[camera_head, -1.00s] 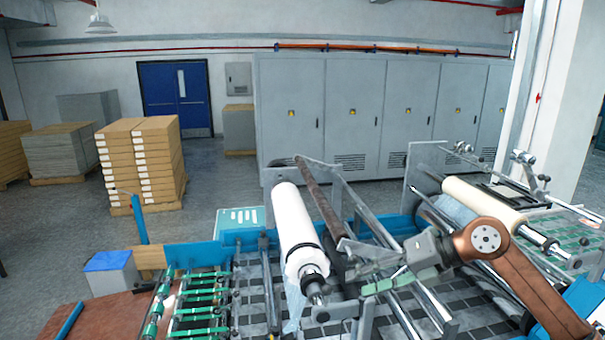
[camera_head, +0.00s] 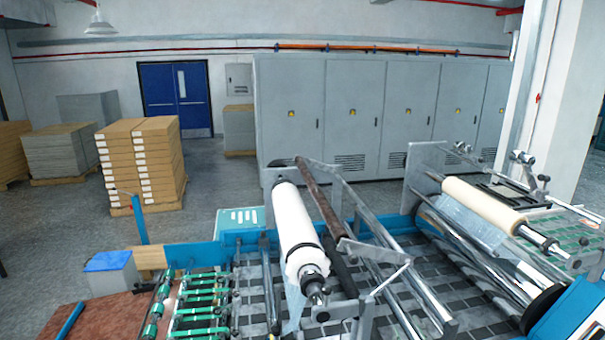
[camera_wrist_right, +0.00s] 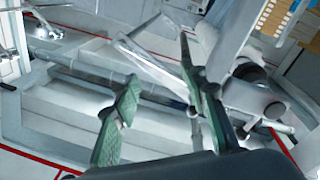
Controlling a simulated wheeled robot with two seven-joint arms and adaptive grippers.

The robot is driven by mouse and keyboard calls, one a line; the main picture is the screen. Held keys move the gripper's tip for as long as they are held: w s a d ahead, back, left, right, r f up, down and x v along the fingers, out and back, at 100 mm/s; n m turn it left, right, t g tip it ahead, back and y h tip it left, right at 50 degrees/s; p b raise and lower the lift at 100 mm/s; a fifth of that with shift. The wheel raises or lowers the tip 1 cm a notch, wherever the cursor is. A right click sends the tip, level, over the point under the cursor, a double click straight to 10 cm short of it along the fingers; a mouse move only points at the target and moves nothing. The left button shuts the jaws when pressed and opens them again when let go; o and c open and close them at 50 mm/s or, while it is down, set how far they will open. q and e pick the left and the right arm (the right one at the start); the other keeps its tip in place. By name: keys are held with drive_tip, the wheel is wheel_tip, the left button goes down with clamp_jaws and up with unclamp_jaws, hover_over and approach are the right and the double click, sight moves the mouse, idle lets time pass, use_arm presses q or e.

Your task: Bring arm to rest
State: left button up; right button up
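My right gripper (camera_wrist_right: 160,78) shows in the right wrist view. Its two fingers with green pads stand apart, with nothing between them. Neither of my arms shows in the head view now. My left gripper is in no frame. A white film roll (camera_head: 294,230) sits on its shaft on the machine at the middle of the head view. A cream roll (camera_head: 483,204) sits on another shaft at the right, with clear film hanging below it.
Metal bars and brackets (camera_head: 373,246) stand beside the white roll, above the machine bed. Green-banded rollers (camera_head: 205,309) lie at the front left. Stacked boxes (camera_head: 140,160) stand on the floor at the left. Grey cabinets (camera_head: 354,110) line the back.

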drive_tip(key=s+d+f+m+g+h, duration=0.2)
drive_tip(key=s+d+f+m+g, duration=0.15)
drive_tip(key=s+f, duration=0.45)
drive_tip(key=s+d+f+m+g+h, duration=0.2)
drive_tip(key=s+d+f+g, duration=0.25)
drive_tip(key=f, duration=0.85)
drive_tip(key=s+f+m+g, duration=0.15)
drive_tip(key=s+f, duration=0.25)
drive_tip(key=s, duration=0.4)
drive_tip(key=s+a+f+g+y, duration=0.1)
drive_tip(key=s+f+g, duration=0.2)
drive_tip(key=s+f, duration=0.35)
drive_tip(key=s+f+g, duration=0.3)
drive_tip(key=s, duration=0.7)
wheel_tip(320, 180, down, 36)
drive_tip(key=a+b, duration=0.1)
drive_tip(key=b, duration=0.7)
drive_tip(key=s+f+g+b, duration=0.1)
drive_tip(key=s+f+b, duration=0.2)
drive_tip(key=s+f, duration=0.7)
drive_tip(key=s+f+n+g+b, duration=0.1)
drive_tip(key=s+f+b, duration=0.3)
drive_tip(key=s+f, duration=0.6)
wheel_tip(320, 180, down, 7)
drive_tip(key=shift+s+a+r+y+b, duration=0.1)
drive_tip(key=shift+s+a+y+b, duration=0.2)
drive_tip(key=shift+y, duration=0.1)
